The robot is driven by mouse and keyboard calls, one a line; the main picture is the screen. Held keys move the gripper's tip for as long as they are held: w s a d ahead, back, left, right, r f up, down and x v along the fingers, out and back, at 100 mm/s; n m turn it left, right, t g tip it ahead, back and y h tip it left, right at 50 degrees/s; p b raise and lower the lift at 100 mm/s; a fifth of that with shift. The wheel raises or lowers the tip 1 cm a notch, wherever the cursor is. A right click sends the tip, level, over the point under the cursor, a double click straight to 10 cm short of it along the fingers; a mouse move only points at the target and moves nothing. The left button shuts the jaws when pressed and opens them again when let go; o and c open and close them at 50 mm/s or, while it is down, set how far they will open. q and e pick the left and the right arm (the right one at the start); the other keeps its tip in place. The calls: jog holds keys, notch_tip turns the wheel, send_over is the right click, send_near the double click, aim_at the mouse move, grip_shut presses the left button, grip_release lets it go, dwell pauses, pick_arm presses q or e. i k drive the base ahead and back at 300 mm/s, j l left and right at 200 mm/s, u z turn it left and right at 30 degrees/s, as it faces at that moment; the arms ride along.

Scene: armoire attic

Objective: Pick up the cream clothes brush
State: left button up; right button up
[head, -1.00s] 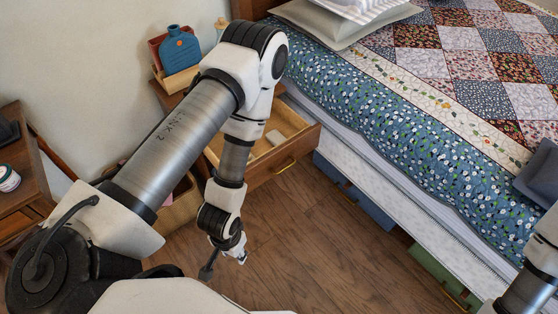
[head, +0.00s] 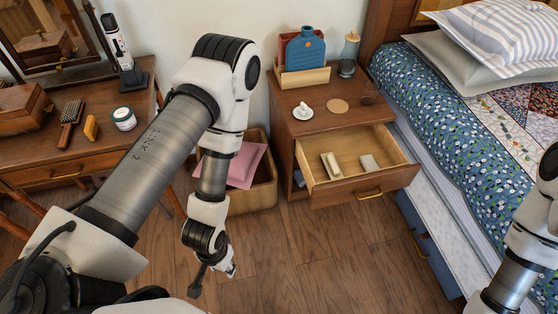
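A cream, oblong object (head: 330,166), which looks like the cream clothes brush, lies in the open nightstand drawer (head: 384,184), on its left side. A second small, pale block (head: 369,162) lies to its right in the same drawer, apart from it. My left gripper (head: 213,281) hangs over the floor, in front and to the left of the drawer, well away from it. Its fingertips look spread and nothing shows between them. My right arm enters at the right edge, and its gripper is outside the picture.
A basket (head: 262,190) with a pink cushion stands left. A dressing table (head: 92,150) holds a brown brush (head: 70,120). The bed (head: 440,115) stands right.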

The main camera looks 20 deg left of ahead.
aim_at(330, 163)
jog(key=u, duration=0.25)
jog(key=z, duration=1.1)
jog(key=u, duration=1.1)
jog(key=i+j+z, duration=0.1)
jog(key=z, duration=0.3)
jog(key=i+j+z, duration=0.25)
jog(key=z, duration=0.2)
jog(key=i+j+z, duration=0.2)
jog(key=z, duration=0.2)
